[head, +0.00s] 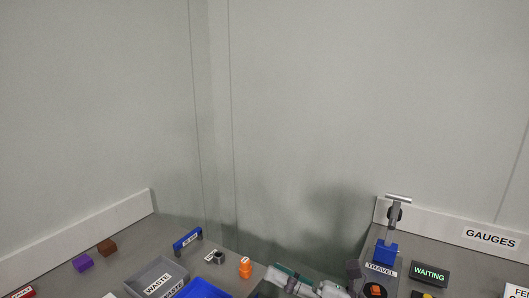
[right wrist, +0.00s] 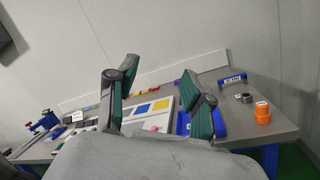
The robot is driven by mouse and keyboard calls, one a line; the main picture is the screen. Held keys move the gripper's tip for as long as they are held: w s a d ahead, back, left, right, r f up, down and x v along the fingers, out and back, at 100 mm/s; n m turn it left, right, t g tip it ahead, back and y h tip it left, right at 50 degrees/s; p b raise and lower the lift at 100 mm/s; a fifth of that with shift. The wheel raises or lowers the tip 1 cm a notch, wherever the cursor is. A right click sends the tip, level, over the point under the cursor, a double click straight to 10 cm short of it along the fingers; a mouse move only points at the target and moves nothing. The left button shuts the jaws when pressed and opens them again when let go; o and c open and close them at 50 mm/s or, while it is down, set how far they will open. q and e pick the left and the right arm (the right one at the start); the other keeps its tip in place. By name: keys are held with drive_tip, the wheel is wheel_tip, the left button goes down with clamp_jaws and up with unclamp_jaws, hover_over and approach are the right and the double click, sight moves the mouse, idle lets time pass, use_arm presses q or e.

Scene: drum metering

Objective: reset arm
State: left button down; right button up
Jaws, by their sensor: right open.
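My right gripper (head: 286,280) shows at the bottom edge of the head view, with dark and teal fingers and a pale wrist partly cut off. In the right wrist view its two fingers (right wrist: 156,88) stand wide apart with nothing between them. It is over the bench area, right of the orange container (head: 245,267); I cannot tell its height. The orange container also shows in the right wrist view (right wrist: 262,113), apart from the fingers. My left gripper is not in view.
A grey WASTE tray (head: 144,279), a blue tray (head: 204,290) and a blue-handled piece (head: 187,240) are at left. Purple (head: 83,262) and brown (head: 107,247) blocks lie farther left. A TRAVEL fixture (head: 386,253) and WAITING display (head: 429,273) stand right. Walls rise behind.

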drive_tip(key=w+d+f+m+t+h, duration=0.2)
drive_tip(key=d+m+t+h, duration=0.95)
drive_tip(key=m, duration=1.05)
drive_tip(key=s+d+f+m+g+h, duration=0.3)
drive_tip(key=d+f+m+g+h, duration=0.15)
drive_tip(key=f+m+h, duration=0.35)
drive_tip(key=s+d+f+m+g+y, duration=0.1)
drive_tip(key=s+f+m+g, duration=0.45)
drive_tip(key=s+f, duration=0.5)
drive_tip(key=s+d+f+m+g, duration=0.1)
drive_tip(key=s+f+m+g, duration=0.45)
drive_tip(key=s, duration=0.75)
wheel_tip(320, 180, down, 27)
drive_tip(key=n+g, duration=0.2)
drive_tip(key=s+d+f+g, duration=0.1)
drive_tip(key=s+d+f, duration=0.1)
drive_tip(key=s+f, duration=1.5)
drive_tip(key=shift+d+g, duration=0.25)
drive_tip(key=shift+g, duration=0.05)
